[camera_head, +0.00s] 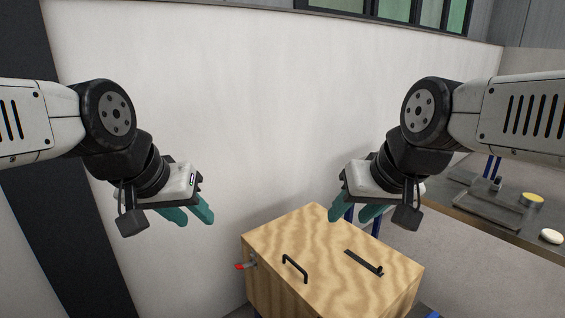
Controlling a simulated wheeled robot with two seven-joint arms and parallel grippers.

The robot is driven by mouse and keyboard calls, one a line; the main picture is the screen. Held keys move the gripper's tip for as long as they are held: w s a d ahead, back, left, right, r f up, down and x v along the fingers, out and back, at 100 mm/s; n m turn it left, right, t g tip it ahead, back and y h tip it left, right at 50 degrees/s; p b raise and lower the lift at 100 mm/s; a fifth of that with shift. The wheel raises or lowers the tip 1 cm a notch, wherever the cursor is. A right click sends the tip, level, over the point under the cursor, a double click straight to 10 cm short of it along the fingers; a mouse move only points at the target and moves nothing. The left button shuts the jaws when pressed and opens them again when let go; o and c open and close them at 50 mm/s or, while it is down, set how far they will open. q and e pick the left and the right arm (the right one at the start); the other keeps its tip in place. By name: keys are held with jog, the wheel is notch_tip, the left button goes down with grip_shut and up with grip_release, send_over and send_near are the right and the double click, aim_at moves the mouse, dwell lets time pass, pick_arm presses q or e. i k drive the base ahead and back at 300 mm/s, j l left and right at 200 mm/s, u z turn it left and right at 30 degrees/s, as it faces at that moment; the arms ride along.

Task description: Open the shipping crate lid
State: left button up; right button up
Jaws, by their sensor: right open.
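The wooden shipping crate (262,275) stands at the bottom centre, below both grippers. Its lid (325,245) lies flat and shut on top. A black arched handle (297,268) is on the left part of the lid, and a black bar (364,262) lies on the right part. A red-tipped latch (243,266) sticks out from the crate's left side. My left gripper (196,220) is open and empty, above and left of the crate. My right gripper (348,218) is open and empty above the crate's far edge. Neither touches the crate. The crate's lower part is cut off.
A pale wall (270,110) rises behind the crate. On the right, a dark counter (480,215) holds a yellow-topped round container (532,199) and a white round item (551,236). The space around both grippers looks clear.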

aim_at(303, 250)
jog(key=i+j+z, duration=0.45)
jog(key=j+z, duration=0.25)
jog(key=j, duration=0.15)
